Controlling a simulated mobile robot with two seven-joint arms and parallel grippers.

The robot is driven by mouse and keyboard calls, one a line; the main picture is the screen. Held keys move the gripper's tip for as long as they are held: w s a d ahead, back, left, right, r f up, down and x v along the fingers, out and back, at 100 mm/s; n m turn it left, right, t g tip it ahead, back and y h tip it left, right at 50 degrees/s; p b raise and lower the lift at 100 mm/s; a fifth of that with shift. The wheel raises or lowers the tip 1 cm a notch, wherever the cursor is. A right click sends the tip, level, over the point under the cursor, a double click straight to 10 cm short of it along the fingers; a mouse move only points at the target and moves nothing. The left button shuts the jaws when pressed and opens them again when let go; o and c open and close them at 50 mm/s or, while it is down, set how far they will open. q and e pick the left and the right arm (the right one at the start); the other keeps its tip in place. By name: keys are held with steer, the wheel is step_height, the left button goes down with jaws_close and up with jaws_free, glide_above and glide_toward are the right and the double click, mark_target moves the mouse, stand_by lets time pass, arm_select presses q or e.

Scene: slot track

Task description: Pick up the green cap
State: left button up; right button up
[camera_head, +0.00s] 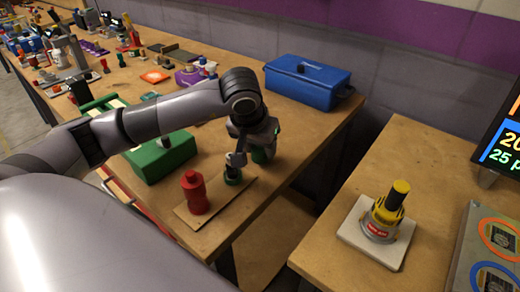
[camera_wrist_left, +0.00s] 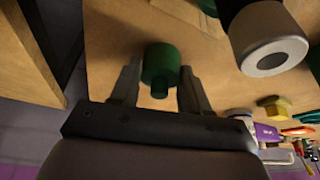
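The green cap (camera_wrist_left: 160,66) stands between the two fingers of my left gripper (camera_wrist_left: 159,75) in the left wrist view. Narrow gaps show on both sides, so the fingers are open around it. In the head view the cap (camera_head: 262,154) shows partly, just below my left gripper (camera_head: 262,143), whose fingers are mostly hidden. My right gripper is in neither view.
A blue box (camera_head: 306,82) lies behind. A gap separates this table from the right one.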

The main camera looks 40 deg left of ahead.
arm_select(q)
steer(key=shift+c, duration=0.7)
